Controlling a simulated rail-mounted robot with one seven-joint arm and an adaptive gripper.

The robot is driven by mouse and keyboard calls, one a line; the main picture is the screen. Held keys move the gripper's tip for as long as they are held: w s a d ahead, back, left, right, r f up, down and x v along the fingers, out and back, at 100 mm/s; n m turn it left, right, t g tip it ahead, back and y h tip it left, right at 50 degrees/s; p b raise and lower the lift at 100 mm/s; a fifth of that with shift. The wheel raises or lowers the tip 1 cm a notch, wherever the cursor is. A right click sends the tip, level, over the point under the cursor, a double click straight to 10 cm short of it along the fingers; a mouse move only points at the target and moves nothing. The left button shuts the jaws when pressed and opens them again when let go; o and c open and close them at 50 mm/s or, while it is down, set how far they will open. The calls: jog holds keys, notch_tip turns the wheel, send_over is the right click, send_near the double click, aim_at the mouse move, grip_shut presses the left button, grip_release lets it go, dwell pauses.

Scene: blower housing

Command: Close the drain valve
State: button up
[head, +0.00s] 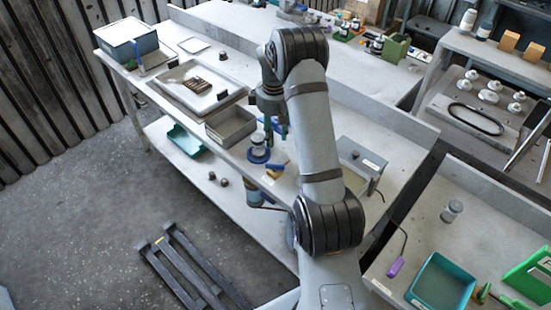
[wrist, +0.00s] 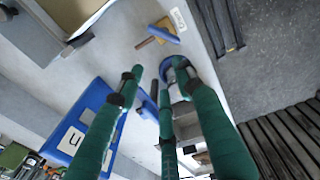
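A blue fitting that looks like the drain valve (head: 259,154) stands at the front edge of the bench in the head view, with a round blue flange. In the wrist view a blue ring (wrist: 174,64) shows behind a fingertip, and a small blue lever-like piece (wrist: 148,104) lies between the fingers. I cannot tell the valve's position. My gripper (head: 279,134) hangs just above and right of the fitting. In the wrist view its green fingers (wrist: 153,82) are spread apart with nothing visibly held. Whether a fingertip touches the blue ring is unclear.
A yellow-and-blue brush-like tool (head: 275,171) lies close by on the bench edge. A grey open bin (head: 231,126) stands to the left, and a grey box (head: 361,165) to the right. A dark pallet (head: 185,268) lies on the floor.

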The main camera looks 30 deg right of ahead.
aim_at(275, 166)
jog(key=f+n+p, duration=0.1)
jog(key=f, duration=0.2)
jog(key=s+f+n+p, duration=0.1)
jog(key=f+n, duration=0.1)
jog(key=f, duration=0.2)
jog(key=s+f+n+p, duration=0.1)
jog(key=f+n, duration=0.1)
jog(key=f, duration=0.1)
jog(key=shift+s+a+f+g, duration=0.2)
jog(key=shift+a+f+g, duration=0.1)
jog(key=shift+a+g, duration=0.1)
jog(key=shift+c, duration=0.5)
jog(key=c, duration=0.7)
grip_shut()
